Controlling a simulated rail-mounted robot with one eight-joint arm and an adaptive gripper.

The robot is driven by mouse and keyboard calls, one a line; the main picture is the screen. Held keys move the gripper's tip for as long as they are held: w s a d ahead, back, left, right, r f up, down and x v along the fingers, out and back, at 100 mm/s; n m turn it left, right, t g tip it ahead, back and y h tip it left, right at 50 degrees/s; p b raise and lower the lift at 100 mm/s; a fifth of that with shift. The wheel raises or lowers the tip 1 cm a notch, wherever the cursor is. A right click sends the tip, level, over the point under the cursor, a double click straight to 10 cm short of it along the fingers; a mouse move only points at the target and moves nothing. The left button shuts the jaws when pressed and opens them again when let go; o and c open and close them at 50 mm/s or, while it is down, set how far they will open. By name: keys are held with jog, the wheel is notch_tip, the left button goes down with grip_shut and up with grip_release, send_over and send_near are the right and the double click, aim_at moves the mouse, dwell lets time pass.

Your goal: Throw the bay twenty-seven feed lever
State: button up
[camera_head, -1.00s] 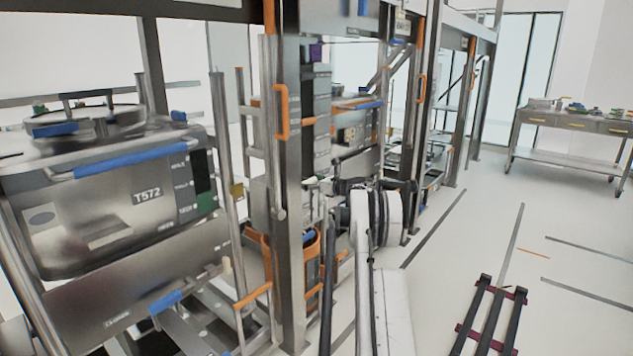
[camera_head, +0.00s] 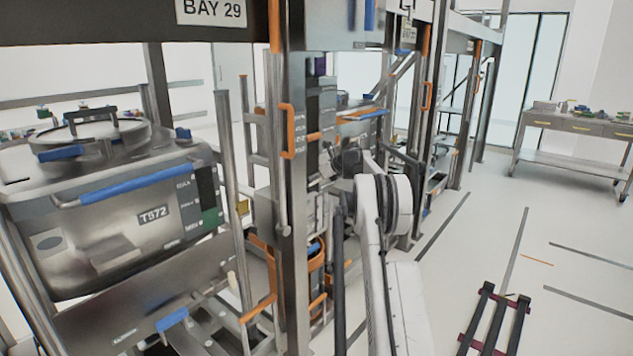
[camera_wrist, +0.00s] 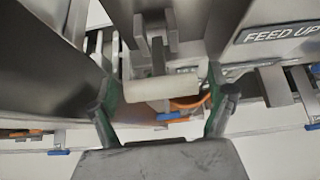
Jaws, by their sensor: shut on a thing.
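A cream cylindrical handle (camera_wrist: 160,88) lies crosswise between the fingers of my gripper (camera_wrist: 163,97) in the wrist view. My gripper is shut on it, with a green-padded finger at each end. A grey metal bracket (camera_wrist: 157,58) rises behind the handle, and a "FEED UP" plate (camera_wrist: 281,34) is at the upper right. No bay number shows in the wrist view. In the head view my arm reaches into the frame beyond the near post, and I cannot make out the fingers or handle there.
A metal bin marked T572 (camera_head: 130,225) sits in the near bay under a "BAY 29" sign (camera_head: 211,11). A steel post (camera_head: 285,215) with orange handles stands close left of my arm. A dark rack (camera_head: 497,318) lies on the floor right; a trolley (camera_head: 580,125) stands behind.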

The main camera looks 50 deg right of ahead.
jog(key=shift+w+r, duration=0.25)
jog(key=shift+r, duration=0.25)
jog(key=shift+w, duration=0.1)
jog(key=o, duration=1.4)
jog(key=shift+w+a+f, duration=0.1)
jog(key=shift+w, duration=0.05)
jog(key=v, duration=1.2)
